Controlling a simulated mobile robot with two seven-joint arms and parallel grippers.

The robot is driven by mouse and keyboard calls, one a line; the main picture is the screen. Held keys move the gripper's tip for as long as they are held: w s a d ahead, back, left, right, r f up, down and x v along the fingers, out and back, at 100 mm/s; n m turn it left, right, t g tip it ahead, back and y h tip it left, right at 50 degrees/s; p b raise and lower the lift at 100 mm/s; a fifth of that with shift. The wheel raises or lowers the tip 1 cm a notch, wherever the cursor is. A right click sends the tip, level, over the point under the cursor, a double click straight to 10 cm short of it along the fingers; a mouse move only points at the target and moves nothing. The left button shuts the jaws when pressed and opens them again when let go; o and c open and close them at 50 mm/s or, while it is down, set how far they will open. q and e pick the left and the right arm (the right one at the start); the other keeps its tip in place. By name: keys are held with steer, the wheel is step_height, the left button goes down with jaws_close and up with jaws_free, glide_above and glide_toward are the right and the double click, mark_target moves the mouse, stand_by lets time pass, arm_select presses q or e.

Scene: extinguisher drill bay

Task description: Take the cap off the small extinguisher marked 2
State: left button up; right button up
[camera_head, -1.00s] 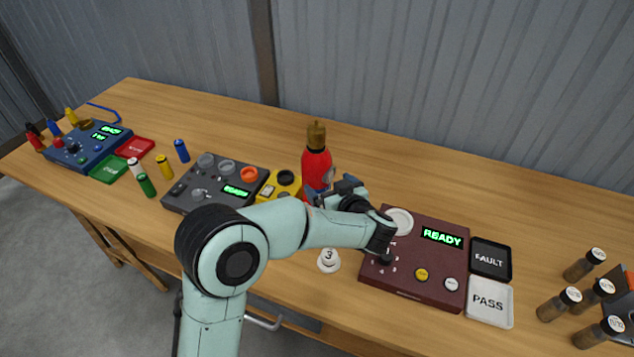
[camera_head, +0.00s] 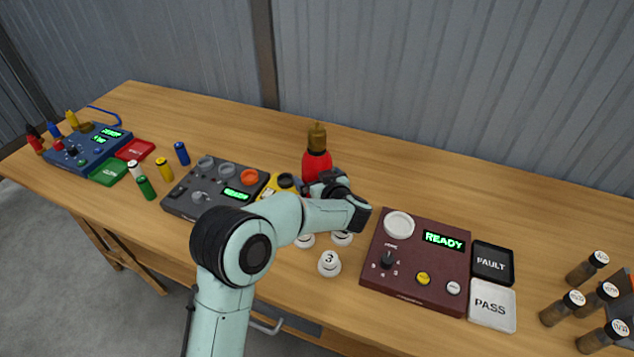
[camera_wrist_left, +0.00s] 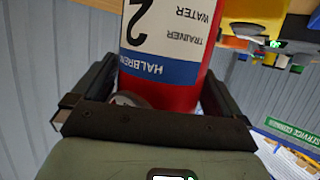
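The red extinguisher (camera_head: 317,166) stands on the table behind my arm, with a brass-brown cap (camera_head: 317,136) on its top. In the left wrist view the extinguisher (camera_wrist_left: 165,42) carries a white and blue label with a large 2, seen upside down. My left gripper (camera_head: 322,185) is at the extinguisher's body, below the cap. In the wrist view the fingers of the gripper (camera_wrist_left: 160,95) stand wide apart, one on each side of the red body; firm contact is not visible. The gripper hides the extinguisher's lower part in the head view. My right gripper is not in view.
A maroon READY box (camera_head: 420,260) stands right of my arm, beside black FAULT (camera_head: 491,262) and white PASS (camera_head: 491,304) trays. White round pieces, one marked 3 (camera_head: 329,263), lie near the front.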

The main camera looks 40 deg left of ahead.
arm_select(q)
steer(key=c, duration=1.5)
steer(key=shift+w+r, duration=0.1)
steer(key=shift+r, duration=0.15)
steer(key=c, duration=0.3)
steer(key=shift+r, duration=0.1)
